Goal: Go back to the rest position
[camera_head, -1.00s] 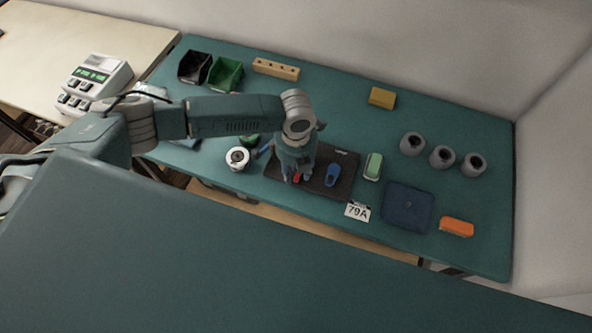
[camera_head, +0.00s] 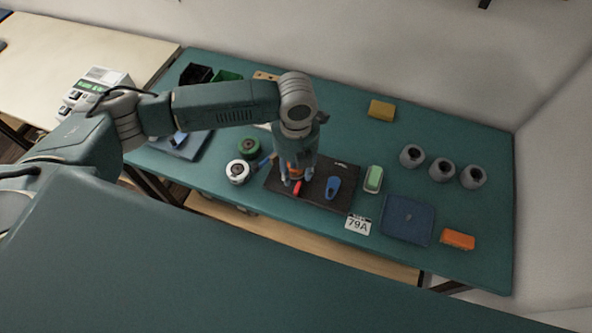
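My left gripper (camera_head: 292,184) points down over the dark mat (camera_head: 313,198) on the green workbench. Its fingers look apart, one on each side of a small red object (camera_head: 297,188) on the mat; I cannot tell whether they touch it. An orange patch shows between the upper parts of the gripper. A blue object (camera_head: 333,187) lies on the mat to the right of the gripper. My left arm reaches in from the left across the bench. My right gripper is not in view.
Left of the mat are a white spool (camera_head: 237,171) and a green spool (camera_head: 248,147). To the right are a green-and-white block (camera_head: 373,179), a 79A card (camera_head: 357,225), a blue pad (camera_head: 407,219), an orange block (camera_head: 458,239), and grey cups (camera_head: 441,169). A yellow block (camera_head: 381,110) lies behind.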

